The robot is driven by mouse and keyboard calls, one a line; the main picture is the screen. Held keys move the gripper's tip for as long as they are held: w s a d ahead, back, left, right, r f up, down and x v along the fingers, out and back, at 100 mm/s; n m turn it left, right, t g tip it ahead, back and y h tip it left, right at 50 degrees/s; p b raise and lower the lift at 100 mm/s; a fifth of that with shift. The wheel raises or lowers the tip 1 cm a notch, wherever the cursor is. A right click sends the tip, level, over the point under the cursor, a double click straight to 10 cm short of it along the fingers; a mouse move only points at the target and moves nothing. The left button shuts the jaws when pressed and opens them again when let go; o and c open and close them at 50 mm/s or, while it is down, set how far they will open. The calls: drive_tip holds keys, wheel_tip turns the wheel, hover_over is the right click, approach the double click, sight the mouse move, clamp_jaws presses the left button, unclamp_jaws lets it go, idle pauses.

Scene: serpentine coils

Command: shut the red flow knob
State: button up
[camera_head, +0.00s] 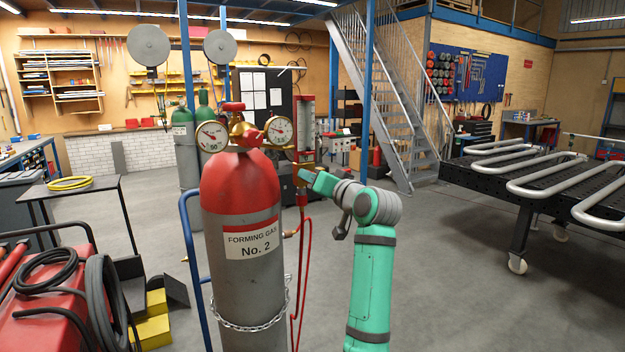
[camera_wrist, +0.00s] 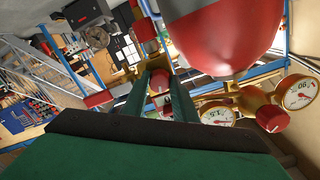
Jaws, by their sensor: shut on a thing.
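The red flow knob shows in the wrist view (camera_wrist: 160,78), between the two green fingers of my gripper (camera_wrist: 161,88). The fingers are shut on it, and they cover parts of its sides. In the head view my gripper (camera_head: 312,178) is at the foot of the upright flow meter (camera_head: 307,125), right of the red-topped gas cylinder (camera_head: 240,190) labelled "FORMING GAS No. 2". The knob cannot be made out there behind the gripper. How far the knob is turned cannot be told.
Two round gauges (camera_head: 212,136) (camera_head: 278,130) and a larger red regulator knob (camera_wrist: 272,118) sit beside the flow meter. Red hoses (camera_head: 307,250) hang below it. A chain (camera_head: 250,326) circles the cylinder. A black table with bent pipes (camera_head: 520,170) stands right; floor between is clear.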

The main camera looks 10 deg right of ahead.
drive_tip(key=shift+f+n, duration=0.1)
drive_tip(key=shift+n, duration=1.2)
drive_tip(key=o, duration=1)
drive_tip(key=shift+o, duration=0.2)
drive_tip(key=v, duration=1)
drive_tip(key=shift+s, duration=0.4)
